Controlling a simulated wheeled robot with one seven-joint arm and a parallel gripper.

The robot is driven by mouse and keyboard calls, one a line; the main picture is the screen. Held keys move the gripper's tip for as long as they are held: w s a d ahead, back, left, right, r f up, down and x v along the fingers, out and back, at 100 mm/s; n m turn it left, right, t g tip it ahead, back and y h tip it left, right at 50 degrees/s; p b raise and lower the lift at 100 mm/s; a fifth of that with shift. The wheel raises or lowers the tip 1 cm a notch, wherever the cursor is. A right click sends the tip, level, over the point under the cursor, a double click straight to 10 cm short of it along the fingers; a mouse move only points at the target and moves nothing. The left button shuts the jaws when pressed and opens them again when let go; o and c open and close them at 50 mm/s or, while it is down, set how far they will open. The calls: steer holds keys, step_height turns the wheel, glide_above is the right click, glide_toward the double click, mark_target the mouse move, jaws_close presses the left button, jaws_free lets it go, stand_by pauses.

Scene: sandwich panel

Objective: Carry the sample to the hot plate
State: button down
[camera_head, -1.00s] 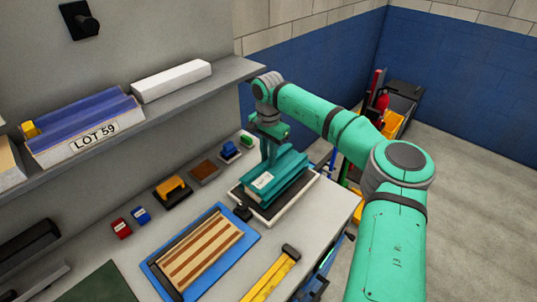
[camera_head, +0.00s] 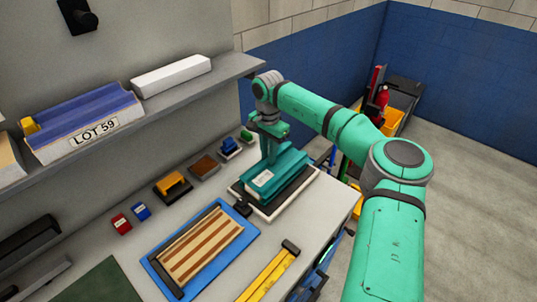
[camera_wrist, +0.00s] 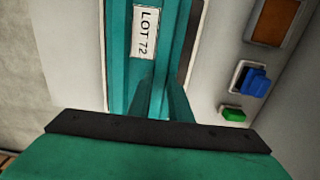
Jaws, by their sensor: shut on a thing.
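A teal block with a white label (camera_head: 287,172) is over the dark plate with a pale base (camera_head: 282,205) at the right end of the bench. That plate looks like the hot plate. The teal block also shows in the wrist view (camera_wrist: 174,22), where its label reads LOT 72. My gripper (camera_head: 270,158) is shut on the block from above; its fingers also show in the wrist view (camera_wrist: 160,88). I cannot tell whether the block touches the plate or sits just above it. The gripped spot is partly hidden.
A blue tray with a striped board (camera_head: 250,228) lies in front of the plate. Small blue (camera_head: 229,146) and green (camera_head: 246,135) items and a brown block (camera_head: 204,164) stand behind it. A shelf (camera_head: 215,82) overhangs the bench's back. Yellow bars (camera_head: 262,278) lie near the front edge.

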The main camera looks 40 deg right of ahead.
steer(key=shift+f, duration=0.25)
steer(key=c, duration=1.5)
jaws_free()
steer(key=shift+c, duration=0.2)
steer(key=shift+r, duration=0.1)
step_height(320, 180, up, 11)
steer(key=shift+f, duration=0.2)
steer(key=shift+s, duration=0.1)
